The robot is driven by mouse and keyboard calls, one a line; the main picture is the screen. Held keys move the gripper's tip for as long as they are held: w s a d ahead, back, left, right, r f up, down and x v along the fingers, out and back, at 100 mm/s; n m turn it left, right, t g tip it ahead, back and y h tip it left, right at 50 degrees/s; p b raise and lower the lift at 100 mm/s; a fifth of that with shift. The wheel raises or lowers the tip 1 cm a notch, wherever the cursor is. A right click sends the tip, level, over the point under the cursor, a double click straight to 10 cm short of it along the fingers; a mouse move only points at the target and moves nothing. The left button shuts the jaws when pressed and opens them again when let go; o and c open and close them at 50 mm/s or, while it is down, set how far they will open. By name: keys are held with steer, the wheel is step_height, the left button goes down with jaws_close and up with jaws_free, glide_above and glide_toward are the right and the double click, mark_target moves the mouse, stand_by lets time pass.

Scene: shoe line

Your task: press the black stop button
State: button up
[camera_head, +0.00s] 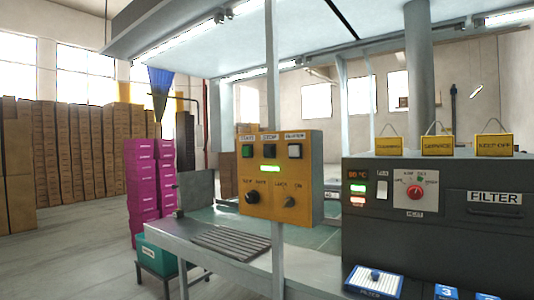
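A yellow control box (311,170) is fixed to a grey post near the middle of the view, facing me. Its top row holds a green button (247,151), a black button (269,151) and a whitish button (294,151), each under a small label. The label over the black button seems to read STOP. A green lit display (269,169) sits below that row, with a black round knob (252,197) and a dark switch (290,201) lower down. Nothing covers the black button. My gripper does not show in this view.
A dark machine (440,240) with a red knob (415,192) and yellow signs (438,146) stands at the right. A bench (205,235) runs below the box. Pink boxes (143,190) and brown carton stacks (75,150) stand at the left. Floor (70,255) shows clear at lower left.

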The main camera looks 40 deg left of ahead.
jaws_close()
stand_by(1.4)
